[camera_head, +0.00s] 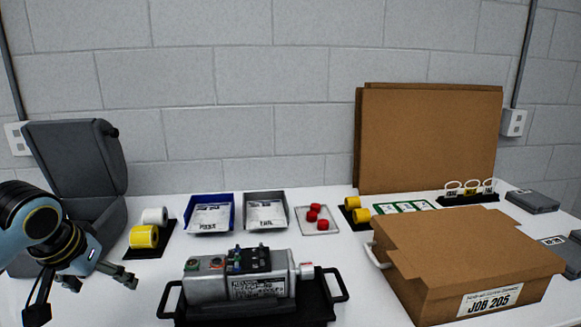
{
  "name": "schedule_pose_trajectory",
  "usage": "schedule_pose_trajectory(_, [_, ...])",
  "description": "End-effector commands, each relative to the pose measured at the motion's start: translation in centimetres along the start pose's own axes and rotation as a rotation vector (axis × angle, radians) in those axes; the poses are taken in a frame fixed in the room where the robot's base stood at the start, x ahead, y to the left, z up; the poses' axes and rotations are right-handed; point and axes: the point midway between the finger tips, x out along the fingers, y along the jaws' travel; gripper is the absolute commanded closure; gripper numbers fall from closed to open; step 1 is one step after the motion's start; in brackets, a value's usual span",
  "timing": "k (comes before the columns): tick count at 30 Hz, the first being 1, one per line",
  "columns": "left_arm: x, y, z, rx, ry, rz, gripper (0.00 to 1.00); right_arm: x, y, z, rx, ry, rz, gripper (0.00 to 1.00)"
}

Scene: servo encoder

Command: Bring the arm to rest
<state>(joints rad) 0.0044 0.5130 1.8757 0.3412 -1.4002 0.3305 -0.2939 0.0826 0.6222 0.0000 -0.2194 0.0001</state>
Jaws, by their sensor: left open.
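My left arm comes in from the left edge, and its gripper (88,292) is open and empty. It hangs in front of the grey open case, left of the servo encoder unit. That grey unit (208,288) rests on a black tray with handles (338,297) at the front middle. It carries a printed label and a black connector block on top. My gripper is apart from the tray. My right gripper is not in view.
A cardboard box (470,248) marked JOB 205 stands front right. Behind are a blue bin (232,213), a grey bin (284,211), a dish of red caps (335,226), tape rolls (145,237) and upright cardboard (425,140). The grey case (75,160) stands at left.

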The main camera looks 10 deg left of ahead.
Motion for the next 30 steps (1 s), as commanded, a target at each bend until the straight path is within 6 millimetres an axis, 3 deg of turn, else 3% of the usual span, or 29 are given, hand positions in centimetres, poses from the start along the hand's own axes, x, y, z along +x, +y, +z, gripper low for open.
schedule_pose_trajectory(8, [-1.5,4.2,7.3,0.113,-0.048,0.029,0.18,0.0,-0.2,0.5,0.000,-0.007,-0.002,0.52])
schedule_pose_trajectory(15, [-4.5,7.1,13.6,0.195,-0.084,0.048,0.18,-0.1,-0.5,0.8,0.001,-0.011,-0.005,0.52])
schedule_pose_trajectory(27, [-11.4,8.8,21.7,0.261,-0.144,0.046,0.18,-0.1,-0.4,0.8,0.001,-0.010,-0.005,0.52])
schedule_pose_trajectory(28, [-11.4,8.7,22.1,0.264,-0.147,0.044,0.18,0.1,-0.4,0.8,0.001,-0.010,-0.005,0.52])
schedule_pose_trajectory(30, [-9.0,8.7,22.4,0.265,-0.154,0.042,0.18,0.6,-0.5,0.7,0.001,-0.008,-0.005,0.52])
